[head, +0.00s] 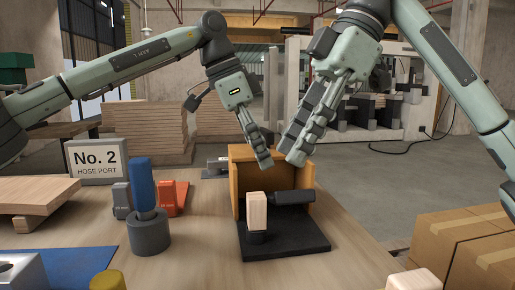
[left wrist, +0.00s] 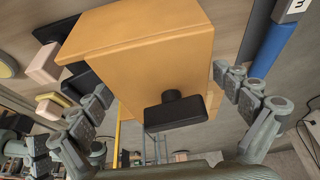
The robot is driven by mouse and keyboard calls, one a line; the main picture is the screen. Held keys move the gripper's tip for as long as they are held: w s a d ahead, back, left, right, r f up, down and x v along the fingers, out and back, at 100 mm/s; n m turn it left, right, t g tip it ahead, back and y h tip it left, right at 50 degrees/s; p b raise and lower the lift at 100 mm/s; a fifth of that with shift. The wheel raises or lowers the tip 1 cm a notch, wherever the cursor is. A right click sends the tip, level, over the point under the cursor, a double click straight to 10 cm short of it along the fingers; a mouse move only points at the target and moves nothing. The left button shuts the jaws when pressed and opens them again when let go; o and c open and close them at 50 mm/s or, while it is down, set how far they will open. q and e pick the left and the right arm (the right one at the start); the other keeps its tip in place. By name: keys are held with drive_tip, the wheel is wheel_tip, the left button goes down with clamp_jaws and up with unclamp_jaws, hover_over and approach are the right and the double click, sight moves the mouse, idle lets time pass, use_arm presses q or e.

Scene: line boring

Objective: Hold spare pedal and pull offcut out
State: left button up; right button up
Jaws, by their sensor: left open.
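An orange open-fronted box (head: 305,176) stands on a black base (head: 285,244) on the table. A pale wooden block (head: 257,211) stands upright on a black stub at its front. A black bar-shaped part (head: 292,197) lies beside the block, inside the box. My left gripper (head: 262,155) is at the box's top edge, seen edge-on. In the left wrist view my left gripper (left wrist: 160,82) is open, its fingers on either side of the box (left wrist: 135,45), where a black block on a short stem (left wrist: 176,112) sticks out. My right gripper (head: 292,148) is above the box, open and empty.
Cardboard boxes (head: 468,245) are at the lower right. The table right of the base is mostly bare.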

use_arm(q)
drive_tip(key=shift+c, duration=0.6)
drive_tip(key=c, duration=1.7)
drive_tip(key=o, duration=1.2)
drive_tip(key=c, duration=0.6)
drive_tip(key=shift+o, duration=0.2)
use_arm(e)
drive_tip(key=o, duration=1.5)
drive_tip(key=shift+o, duration=0.2)
